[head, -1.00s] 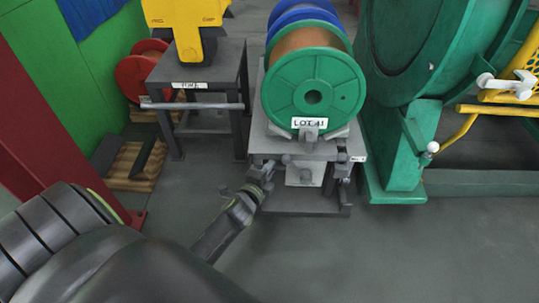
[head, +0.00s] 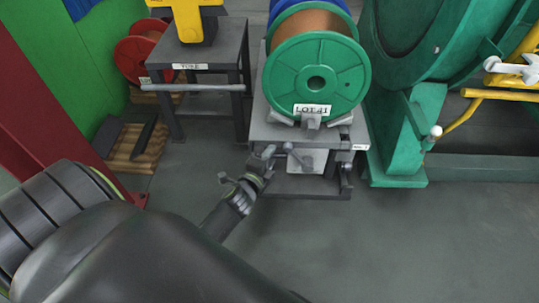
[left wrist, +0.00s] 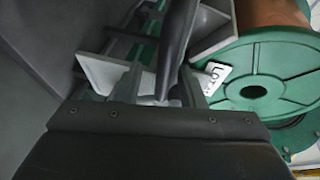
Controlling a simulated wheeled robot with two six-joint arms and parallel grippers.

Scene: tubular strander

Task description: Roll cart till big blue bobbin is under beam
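The cart (head: 262,130) stands right of centre, bearing a green-flanged bobbin (head: 290,85) labelled LOT 41 with copper-coloured winding. A blue bobbin rim (head: 283,8) shows behind it, mostly hidden and cut by the top edge. No overhead beam is recognisable. My left gripper (head: 268,158) is at the cart's front left, close to its handle parts. In the left wrist view its two fingers (left wrist: 158,88) are apart, with a dark bar (left wrist: 177,45) running between them and a gap beside it. Contact is unclear. My right gripper is out of view.
A stand labelled YOKE (head: 225,55) with a yellow yoke (head: 187,15) is left of the cart. A green machine (head: 400,160) stands close on the right. A red reel (head: 140,60) and wooden pallet (head: 135,165) are far left. Floor in front is clear.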

